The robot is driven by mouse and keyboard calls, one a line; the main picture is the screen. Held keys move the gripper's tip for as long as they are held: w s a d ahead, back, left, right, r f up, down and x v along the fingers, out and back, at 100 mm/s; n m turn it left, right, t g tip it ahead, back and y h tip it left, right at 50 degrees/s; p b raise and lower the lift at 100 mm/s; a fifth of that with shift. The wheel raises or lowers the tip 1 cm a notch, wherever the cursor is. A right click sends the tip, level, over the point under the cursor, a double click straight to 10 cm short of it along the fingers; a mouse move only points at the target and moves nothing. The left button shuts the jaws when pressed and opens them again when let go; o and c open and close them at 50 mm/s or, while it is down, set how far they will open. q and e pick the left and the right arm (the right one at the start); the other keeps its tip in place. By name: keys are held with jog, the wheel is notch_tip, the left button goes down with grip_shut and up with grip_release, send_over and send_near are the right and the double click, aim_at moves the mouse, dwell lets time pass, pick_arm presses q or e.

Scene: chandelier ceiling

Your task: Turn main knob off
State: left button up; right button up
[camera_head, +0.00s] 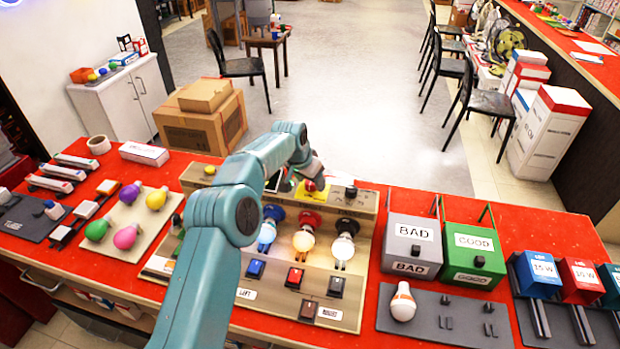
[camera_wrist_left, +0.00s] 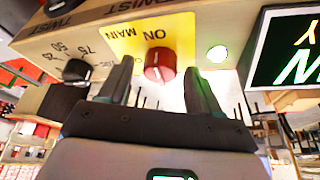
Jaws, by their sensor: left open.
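The red main knob (camera_wrist_left: 160,66) sits on a yellow plate (camera_wrist_left: 150,30) marked "ON MAIN", upside down in the left wrist view. A round green light (camera_wrist_left: 217,54) glows beside it. My left gripper (camera_wrist_left: 157,80) is open, with one finger to each side of the knob; I cannot tell whether they touch it. In the head view my left arm reaches over the test panel (camera_head: 215,280), and the gripper (camera_head: 305,180) is at the yellow plate (camera_head: 316,193), partly hiding the knob. My right gripper is not in view.
A black knob (camera_wrist_left: 77,70) with a number scale and a dark display (camera_wrist_left: 285,50) flank the main knob. Glowing bulbs (camera_head: 303,240) stand in sockets on the panel. BAD (camera_head: 413,240) and GOOD (camera_head: 474,250) boxes stand right. Loose coloured bulbs (camera_head: 126,237) lie left.

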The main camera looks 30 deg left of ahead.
pick_arm(q)
jog(key=shift+s+r, duration=0.1)
jog(key=shift+c, duration=0.9)
jog(key=c, duration=0.9)
jog(key=shift+o, duration=0.2)
